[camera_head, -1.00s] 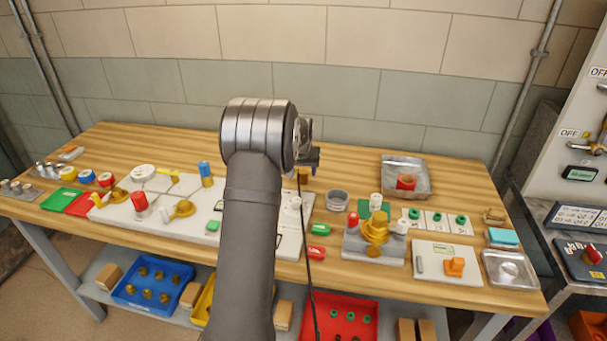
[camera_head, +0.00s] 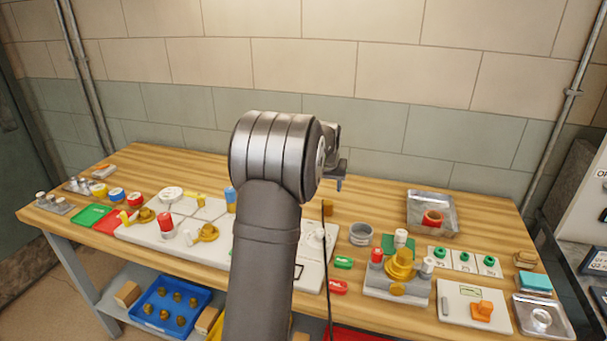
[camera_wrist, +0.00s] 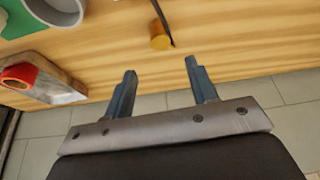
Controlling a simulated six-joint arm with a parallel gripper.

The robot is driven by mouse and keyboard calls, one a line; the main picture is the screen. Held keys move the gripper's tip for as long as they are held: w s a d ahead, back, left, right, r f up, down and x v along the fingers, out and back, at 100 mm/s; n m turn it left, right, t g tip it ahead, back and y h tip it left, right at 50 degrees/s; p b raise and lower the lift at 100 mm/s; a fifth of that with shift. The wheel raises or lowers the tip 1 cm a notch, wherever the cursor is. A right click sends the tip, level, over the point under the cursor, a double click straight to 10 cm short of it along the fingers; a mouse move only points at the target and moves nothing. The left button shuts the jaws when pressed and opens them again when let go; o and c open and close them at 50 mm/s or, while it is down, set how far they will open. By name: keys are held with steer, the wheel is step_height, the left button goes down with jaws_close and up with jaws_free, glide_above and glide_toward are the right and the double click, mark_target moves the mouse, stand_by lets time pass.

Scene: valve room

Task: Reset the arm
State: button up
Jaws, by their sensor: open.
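My gripper (camera_wrist: 160,88) is open in the wrist view. Its two blue-grey fingers stand apart with nothing between them, above the table's wall-side edge. In the head view my arm rises through the middle of the picture and hides part of the table behind it. Only a small part of the gripper shows there, at the right of the wrist joint.
The wooden table (camera_head: 375,200) carries a white board (camera_head: 205,258), a brass valve (camera_head: 399,265) on a grey block, and a metal tray (camera_head: 447,201) with a red roll (camera_head: 432,219). In the wrist view, a brass cylinder (camera_wrist: 160,42) lies beyond the fingertips.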

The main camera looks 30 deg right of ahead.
mark_target(328, 202)
steer(key=x, duration=1.2)
steer(key=shift+f, duration=0.2)
step_height(328, 202, up, 2)
steer(key=shift+r, duration=0.55)
